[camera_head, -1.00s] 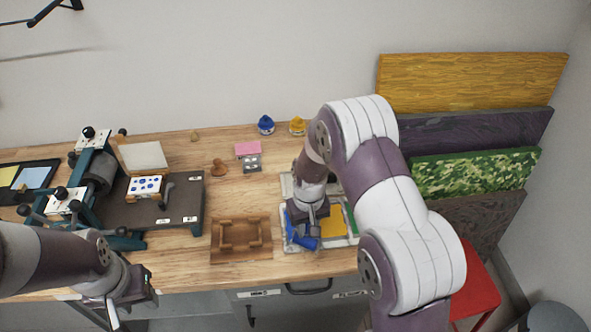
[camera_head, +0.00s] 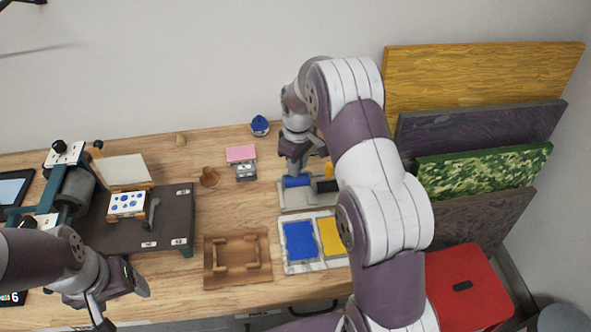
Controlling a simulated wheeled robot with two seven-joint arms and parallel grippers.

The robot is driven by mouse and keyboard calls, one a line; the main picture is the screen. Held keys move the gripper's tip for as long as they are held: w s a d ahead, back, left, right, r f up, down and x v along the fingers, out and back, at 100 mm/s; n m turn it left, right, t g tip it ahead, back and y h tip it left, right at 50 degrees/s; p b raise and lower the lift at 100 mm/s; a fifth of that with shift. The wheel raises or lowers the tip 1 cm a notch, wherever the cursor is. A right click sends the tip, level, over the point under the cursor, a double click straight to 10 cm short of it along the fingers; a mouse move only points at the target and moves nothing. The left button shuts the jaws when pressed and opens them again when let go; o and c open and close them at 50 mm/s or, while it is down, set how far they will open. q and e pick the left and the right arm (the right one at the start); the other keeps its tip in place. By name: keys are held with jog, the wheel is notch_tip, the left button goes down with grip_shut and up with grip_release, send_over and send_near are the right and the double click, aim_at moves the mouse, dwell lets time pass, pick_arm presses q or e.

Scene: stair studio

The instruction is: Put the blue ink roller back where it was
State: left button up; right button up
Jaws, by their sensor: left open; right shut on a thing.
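The blue ink roller (camera_head: 297,182) is at or just over a pale grey holder (camera_head: 292,202) behind the ink tray; I cannot tell whether it touches. My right gripper (camera_head: 293,165) is shut on the roller from above; its grip is partly hidden by the wrist. The ink tray (camera_head: 284,268) lies in front of the holder, with blue ink (camera_head: 300,240) on the left and yellow ink (camera_head: 330,236) on the right. My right arm hides the tray's right edge and part of the holder. My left gripper (camera_head: 120,297) is open and empty near the front left of the bench.
A wooden cradle (camera_head: 237,280) lies left of the tray. A dark press bed (camera_head: 150,230) holds a blue-dotted block (camera_head: 127,204). A pink pad (camera_head: 240,153) and blue ink pot (camera_head: 260,125) stand behind. Boards (camera_head: 480,165) lean on the right, by a red stool (camera_head: 470,290).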

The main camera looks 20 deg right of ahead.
jog(key=f, duration=0.2)
jog(key=f+p, duration=0.1)
jog(key=f, duration=0.1)
jog(key=shift+w+a+f, duration=0.1)
jog(key=shift+w, duration=0.3)
jog(key=shift+f, duration=0.7)
jog(key=o, duration=0.9)
